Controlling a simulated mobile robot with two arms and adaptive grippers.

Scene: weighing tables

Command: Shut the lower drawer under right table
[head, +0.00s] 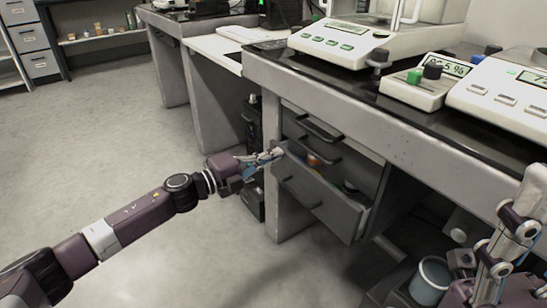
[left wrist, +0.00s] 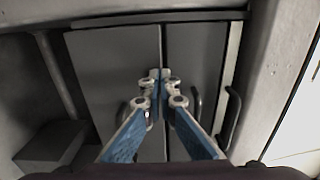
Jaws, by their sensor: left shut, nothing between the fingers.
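In the head view, the lower drawer (head: 322,203) under the right table (head: 400,128) stands pulled out, with its grey front and dark handle facing left. A small orange item (head: 313,160) and a dark round item (head: 350,186) show inside it. My left gripper (head: 277,154) is shut and empty, at the far top corner of this drawer front. I cannot tell whether it touches. In the left wrist view, the shut fingers (left wrist: 160,76) lie in front of grey drawer fronts (left wrist: 105,65) with dark handles.
Above the lower drawer, a dark handle (head: 320,129) marks a higher drawer. Balances (head: 345,40) and a small display box (head: 425,85) stand on the right table. A bucket (head: 430,279) is at lower right. The floor (head: 110,130) to the left is clear.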

